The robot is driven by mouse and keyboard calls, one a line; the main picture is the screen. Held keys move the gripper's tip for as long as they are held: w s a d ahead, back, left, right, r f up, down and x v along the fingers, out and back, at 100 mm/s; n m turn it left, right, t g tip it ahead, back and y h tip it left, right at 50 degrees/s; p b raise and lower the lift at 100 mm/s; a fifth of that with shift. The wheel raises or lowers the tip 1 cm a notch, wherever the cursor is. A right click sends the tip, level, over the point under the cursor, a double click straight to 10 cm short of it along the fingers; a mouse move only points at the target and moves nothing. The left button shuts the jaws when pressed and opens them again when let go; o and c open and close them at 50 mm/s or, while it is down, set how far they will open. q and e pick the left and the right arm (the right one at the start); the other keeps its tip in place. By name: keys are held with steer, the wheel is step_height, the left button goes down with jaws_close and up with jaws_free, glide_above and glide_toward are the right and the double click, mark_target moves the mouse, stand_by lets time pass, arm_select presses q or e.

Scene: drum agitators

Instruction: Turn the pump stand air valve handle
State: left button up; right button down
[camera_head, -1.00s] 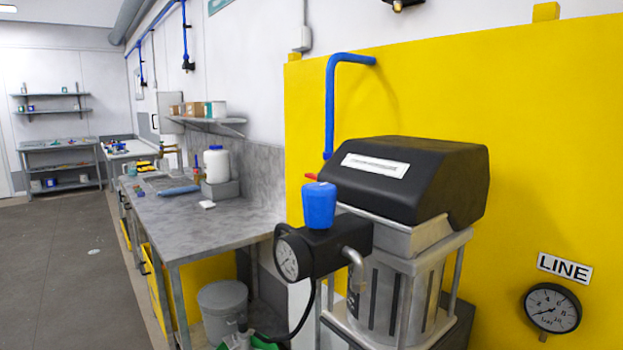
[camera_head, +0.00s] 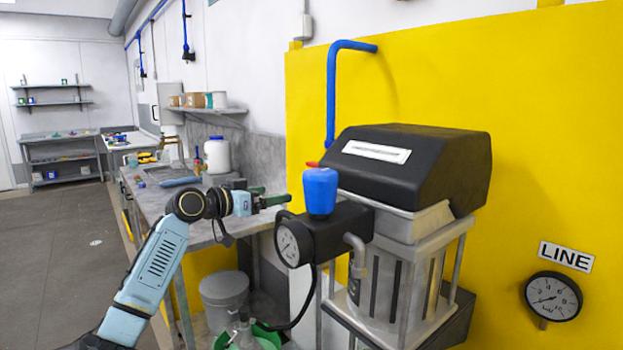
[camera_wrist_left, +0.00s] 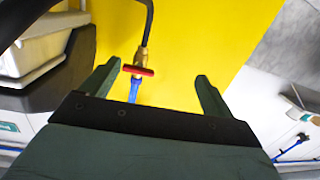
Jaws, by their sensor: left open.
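The air valve handle is a small red bar (camera_wrist_left: 138,71) on a brass fitting, with a blue pipe on one side and a dark hose on the other in the left wrist view. In the head view only a red tip (camera_head: 312,164) of it shows, behind the blue regulator knob (camera_head: 320,191). My left gripper (camera_head: 284,198) is just left of the blue knob. In the wrist view my left gripper (camera_wrist_left: 158,75) is open, and the red handle appears between its fingers, nearer one finger. No contact with the handle shows. My right gripper is not in view.
The pump stand has a black cover (camera_head: 440,165) and a round gauge (camera_head: 290,243) at its front left. A yellow panel (camera_head: 560,130) stands behind, with a LINE gauge (camera_head: 553,296). A grey workbench (camera_head: 150,205) is at left, a grey bucket (camera_head: 224,290) below.

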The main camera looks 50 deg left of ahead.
arm_select(q)
steer(key=m+t+h, duration=0.1)
steer(key=m, duration=0.1)
glide_toward(313, 164)
steer(key=shift+w+d+f+p, duration=0.1)
steer(key=shift+w+p, duration=0.75)
steer(key=shift+w, duration=1.5)
steer(key=shift+w+d+p, duration=0.1)
steer(key=shift+w+p, duration=0.75)
steer(key=shift+w, duration=1.55)
steer(key=c, duration=1)
